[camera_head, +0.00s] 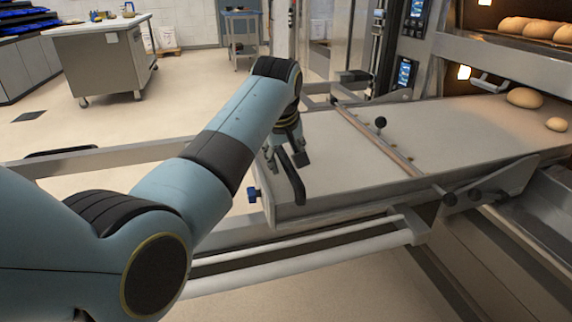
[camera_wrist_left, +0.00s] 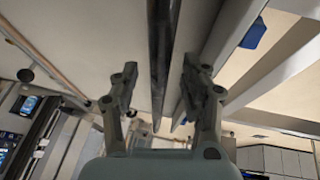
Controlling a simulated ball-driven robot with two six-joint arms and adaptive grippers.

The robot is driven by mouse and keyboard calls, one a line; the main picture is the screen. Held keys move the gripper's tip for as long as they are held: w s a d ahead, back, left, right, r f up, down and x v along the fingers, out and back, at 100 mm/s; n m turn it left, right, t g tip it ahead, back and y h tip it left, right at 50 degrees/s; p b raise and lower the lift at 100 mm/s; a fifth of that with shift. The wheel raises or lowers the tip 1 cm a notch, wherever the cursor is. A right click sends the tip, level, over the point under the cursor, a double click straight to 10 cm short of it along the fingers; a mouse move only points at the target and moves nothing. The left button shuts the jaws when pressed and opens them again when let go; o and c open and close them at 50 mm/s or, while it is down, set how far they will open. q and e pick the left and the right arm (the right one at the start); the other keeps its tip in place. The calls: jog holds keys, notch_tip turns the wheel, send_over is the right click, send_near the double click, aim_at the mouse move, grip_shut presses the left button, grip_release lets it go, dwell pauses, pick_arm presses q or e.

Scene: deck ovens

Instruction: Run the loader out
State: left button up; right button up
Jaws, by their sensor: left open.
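The loader (camera_head: 330,150) is a long pale belt on a metal frame, with its far right end at the oven. Two pale dough pieces, one larger (camera_head: 525,98) and one smaller (camera_head: 557,124), sit at that end. A crossbar with a black knob (camera_head: 381,122) spans the belt. A dark bar, which looks like a handle (camera_head: 294,185), lies at the near left end. My left gripper (camera_head: 288,158) is open over this end. In the left wrist view the dark bar (camera_wrist_left: 162,50) runs between its open fingers (camera_wrist_left: 160,88); contact cannot be told. My right gripper is not in view.
The deck oven (camera_head: 480,55) stands at the right, with loaves (camera_head: 540,28) in an upper deck. A blue knob (camera_head: 252,195) sticks out of the loader's left end. A worktable (camera_head: 100,30) stands at the back left. The floor (camera_head: 90,100) between is mostly clear.

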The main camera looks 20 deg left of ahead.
pick_arm(q)
jog(key=shift+w+f, duration=0.25)
jog(key=shift+f, duration=0.3)
grip_shut()
